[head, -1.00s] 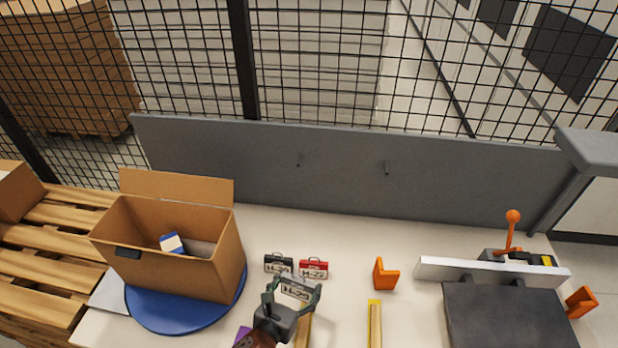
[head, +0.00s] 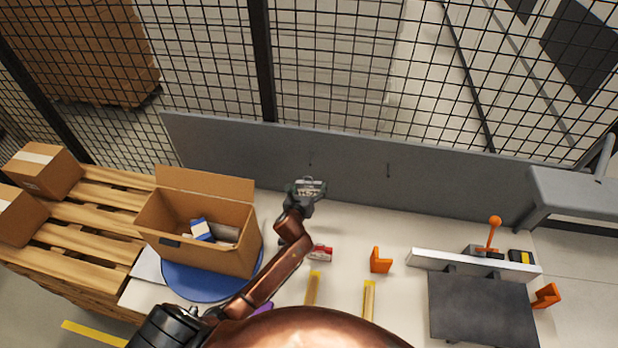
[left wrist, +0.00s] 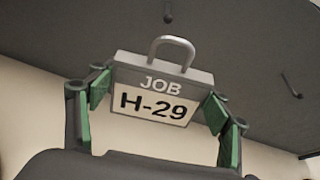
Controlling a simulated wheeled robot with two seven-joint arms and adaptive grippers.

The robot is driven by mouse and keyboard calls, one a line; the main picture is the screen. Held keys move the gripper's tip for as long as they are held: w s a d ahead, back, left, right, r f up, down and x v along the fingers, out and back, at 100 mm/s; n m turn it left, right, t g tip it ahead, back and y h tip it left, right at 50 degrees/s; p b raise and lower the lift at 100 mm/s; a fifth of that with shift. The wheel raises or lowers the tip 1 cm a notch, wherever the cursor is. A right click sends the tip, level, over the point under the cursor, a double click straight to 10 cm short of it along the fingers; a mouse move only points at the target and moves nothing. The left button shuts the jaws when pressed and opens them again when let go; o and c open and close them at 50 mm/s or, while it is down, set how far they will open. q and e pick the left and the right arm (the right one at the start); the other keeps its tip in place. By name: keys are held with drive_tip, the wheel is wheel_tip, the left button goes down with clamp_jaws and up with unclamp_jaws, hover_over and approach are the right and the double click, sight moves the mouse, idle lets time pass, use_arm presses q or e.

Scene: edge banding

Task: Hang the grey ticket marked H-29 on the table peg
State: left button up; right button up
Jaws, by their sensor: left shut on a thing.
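My left gripper (head: 306,190) is shut on the grey ticket marked H-29 (head: 311,187), in front of the grey back board (head: 450,185). In the left wrist view the H-29 ticket (left wrist: 160,95) is upright, slightly tilted, its sides between the green finger pads and its wire loop on top. One peg (head: 310,163) on the board is just beyond the ticket; its tip (left wrist: 168,17) shows above the loop, apart from it in the picture. A second peg (head: 388,170) is to the right, also in the left wrist view (left wrist: 291,86). My right gripper is out of view.
A red ticket (head: 320,253) lies on the white table, partly behind my arm. An open cardboard box (head: 200,255) stands on a blue disc (head: 200,285) at left. Orange brackets (head: 380,261) and a dark machine plate (head: 482,310) are at right.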

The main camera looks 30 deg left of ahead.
sight(317, 164)
use_arm(q)
drive_tip(key=shift+w+a, duration=0.1)
drive_tip(key=shift+w, duration=0.15)
drive_tip(key=shift+a+f, duration=0.1)
drive_tip(key=shift+f, duration=0.05)
drive_tip(key=shift+w+a, duration=0.1)
drive_tip(key=shift+w, duration=0.2)
drive_tip(key=shift+w+a+f+b, duration=0.1)
drive_tip(key=shift+w+b, duration=0.4)
drive_tip(key=shift+b, duration=0.1)
drive_tip(key=shift+w+a+f+b, duration=0.1)
drive_tip(key=shift+w+a+b, duration=0.2)
drive_tip(key=shift+w+b, duration=0.9)
drive_tip(key=shift+w+a+f+b, duration=0.15)
drive_tip(key=shift+w+a+b, duration=0.2)
drive_tip(key=shift+w+b, duration=0.9)
drive_tip(key=shift+w+a+f+b, duration=0.1)
drive_tip(key=shift+w+a+b, duration=0.2)
drive_tip(key=shift+w+b, duration=0.9)
drive_tip(key=shift+w+a+f, duration=0.15)
drive_tip(key=shift+w+f, duration=0.05)
drive_tip(key=shift+w, duration=0.4)
drive_tip(key=shift+w+f+p, duration=0.1)
drive_tip(key=shift+w+p, duration=0.05)
drive_tip(key=shift+p, duration=0.2)
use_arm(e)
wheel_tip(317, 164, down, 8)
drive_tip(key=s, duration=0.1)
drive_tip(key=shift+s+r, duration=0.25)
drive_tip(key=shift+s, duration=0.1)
